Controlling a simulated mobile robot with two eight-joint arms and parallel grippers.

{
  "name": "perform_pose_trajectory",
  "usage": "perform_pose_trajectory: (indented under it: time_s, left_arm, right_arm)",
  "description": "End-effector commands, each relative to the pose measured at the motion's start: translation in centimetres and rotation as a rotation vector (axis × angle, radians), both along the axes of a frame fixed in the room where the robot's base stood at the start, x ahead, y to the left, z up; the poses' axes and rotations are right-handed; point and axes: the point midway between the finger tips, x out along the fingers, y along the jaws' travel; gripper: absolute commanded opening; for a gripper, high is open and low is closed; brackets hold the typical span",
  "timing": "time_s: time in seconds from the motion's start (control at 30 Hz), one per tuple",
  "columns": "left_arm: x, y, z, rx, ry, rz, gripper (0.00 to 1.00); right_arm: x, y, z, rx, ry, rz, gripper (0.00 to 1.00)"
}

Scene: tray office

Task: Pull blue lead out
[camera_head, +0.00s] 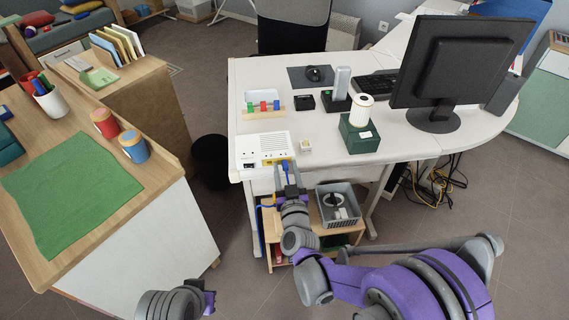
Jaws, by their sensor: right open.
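A white box (258,146) with a vented top stands at the front left edge of the desk. Its front right part has yellow-marked sockets. The blue lead's plug (285,165) shows at the yellow part, and a bit of blue cable (268,206) hangs below the desk edge. My right gripper (287,178) is open just in front of the box, its fingers close around or beside the blue plug; I cannot tell if they touch it. The gripper hides part of the lead.
A small white block (305,146) and a green box (359,136) with a white roll stand right of the white box. A grey crate (338,217) sits on a low shelf beneath the desk. A black bin (210,158) stands left of the desk.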

Motion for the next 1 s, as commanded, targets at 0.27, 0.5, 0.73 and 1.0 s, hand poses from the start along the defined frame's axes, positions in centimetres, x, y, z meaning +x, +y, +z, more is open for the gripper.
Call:
perform_pose_trajectory:
  time_s: [0.27, 0.5, 0.73, 1.0]
  left_arm:
    - [0.00, 0.00, 0.01, 0.000, 0.000, 0.000, 0.00]
    - [0.01, 0.00, -0.04, 0.000, 0.000, 0.000, 0.00]
    - [0.01, 0.00, -0.04, 0.000, 0.000, 0.000, 0.00]
    - [0.01, 0.00, -0.04, 0.000, 0.000, 0.000, 0.00]
  right_arm:
    - [0.00, 0.01, 0.01, 0.000, 0.000, 0.000, 0.51]
    - [0.00, 0.00, 0.01, 0.000, 0.000, 0.000, 0.51]
    - [0.00, 0.00, 0.01, 0.000, 0.000, 0.000, 0.17]
    - [0.00, 0.00, 0.00, 0.000, 0.000, 0.000, 0.00]
